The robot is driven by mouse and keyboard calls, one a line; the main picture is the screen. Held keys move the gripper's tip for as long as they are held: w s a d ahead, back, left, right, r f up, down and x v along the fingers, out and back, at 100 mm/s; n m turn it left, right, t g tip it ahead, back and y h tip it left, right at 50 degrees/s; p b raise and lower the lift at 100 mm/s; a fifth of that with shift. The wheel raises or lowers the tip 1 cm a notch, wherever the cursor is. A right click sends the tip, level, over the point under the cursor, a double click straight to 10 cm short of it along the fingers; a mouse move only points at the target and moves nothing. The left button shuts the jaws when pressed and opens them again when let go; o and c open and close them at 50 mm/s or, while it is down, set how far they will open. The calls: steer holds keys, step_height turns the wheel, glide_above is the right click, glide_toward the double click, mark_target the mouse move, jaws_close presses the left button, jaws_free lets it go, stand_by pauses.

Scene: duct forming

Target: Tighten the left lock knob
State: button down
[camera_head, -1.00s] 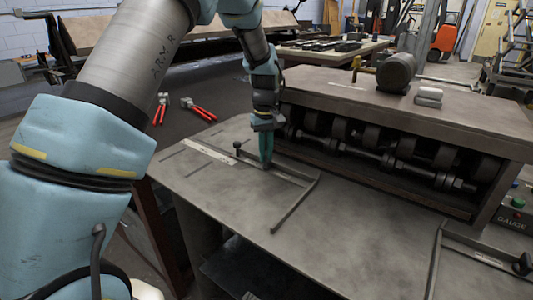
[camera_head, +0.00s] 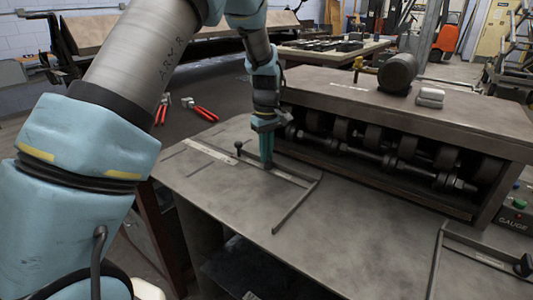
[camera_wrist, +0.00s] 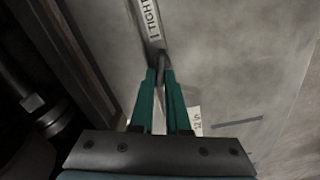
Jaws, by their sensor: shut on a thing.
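My gripper (camera_head: 267,165) points down at the left part of the flat table plate (camera_head: 225,195), beside the flat metal bars of the stop gauge (camera_head: 296,205). In the wrist view its teal fingers (camera_wrist: 161,72) come together on a small dark piece, which I take for the left lock knob (camera_wrist: 161,56). Most of this knob is hidden between the fingers. A black ball on a short post (camera_head: 238,146) stands just left of my gripper in the head view.
The roller machine (camera_head: 400,120) stands close behind and right of my gripper. Red-handled snips (camera_head: 204,113) lie on the dark surface at the left. A second gauge bar with a black knob (camera_head: 524,264) is at the lower right. The plate's middle is clear.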

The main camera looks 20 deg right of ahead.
steer(key=c, duration=0.9)
jaws_free()
step_height(320, 180, up, 11)
steer(key=b, duration=0.2)
steer(key=shift+b, duration=0.35)
steer(key=shift+f, duration=0.1)
